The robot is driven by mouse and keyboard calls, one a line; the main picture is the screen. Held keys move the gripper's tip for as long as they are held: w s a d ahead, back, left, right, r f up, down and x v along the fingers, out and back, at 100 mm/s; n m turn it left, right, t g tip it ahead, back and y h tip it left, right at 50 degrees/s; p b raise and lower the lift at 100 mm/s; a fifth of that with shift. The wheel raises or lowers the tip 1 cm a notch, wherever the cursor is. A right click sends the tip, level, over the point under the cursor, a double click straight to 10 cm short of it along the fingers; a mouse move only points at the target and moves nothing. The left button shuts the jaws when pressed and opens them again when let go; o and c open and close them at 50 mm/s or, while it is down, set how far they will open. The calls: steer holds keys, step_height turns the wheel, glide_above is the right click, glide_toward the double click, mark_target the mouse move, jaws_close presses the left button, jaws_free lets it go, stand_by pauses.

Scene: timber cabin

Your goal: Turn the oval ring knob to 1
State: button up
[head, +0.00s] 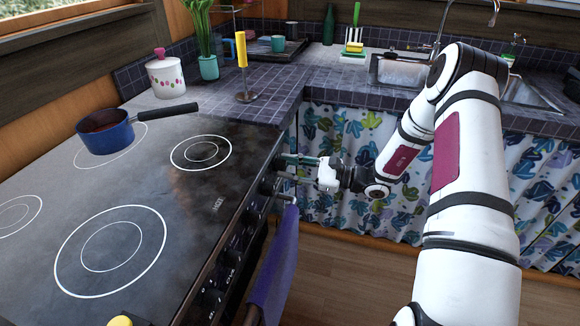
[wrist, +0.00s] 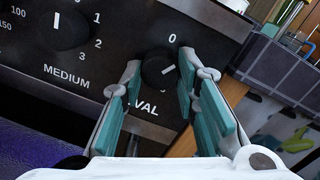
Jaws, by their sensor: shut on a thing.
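The oval ring knob (wrist: 158,68) is a dark round knob on the stove's black front panel, above the label ending in "VAL". A 0 is printed above it. Its white pointer line is turned to the right of the 0, slanting up and right. Any other numbers on its right side are hidden by a finger. My gripper (wrist: 160,85) is shut on this knob, with one teal-padded finger on each side. In the head view my gripper (head: 290,168) is at the far end of the stove front, and it hides the knob.
The MEDIUM knob (wrist: 58,28) is just left, with its pointer upright. A purple towel (head: 275,262) hangs from the stove front. A blue pan (head: 104,134) stands on the cooktop (head: 155,180). A patterned curtain (head: 345,215) hangs under the counter, beyond my gripper.

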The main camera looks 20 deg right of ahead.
steer(key=shift+m+p, duration=0.3)
steer(key=shift+m, duration=1.4)
steer(key=o, duration=1.2)
steer(key=shift+c, duration=0.2)
steer(key=shift+s+d, duration=0.1)
steer(key=v, duration=1.1)
steer(key=shift+s+d+f, duration=0.2)
steer(key=shift+s+d, duration=0.1)
steer(key=shift+r, duration=0.1)
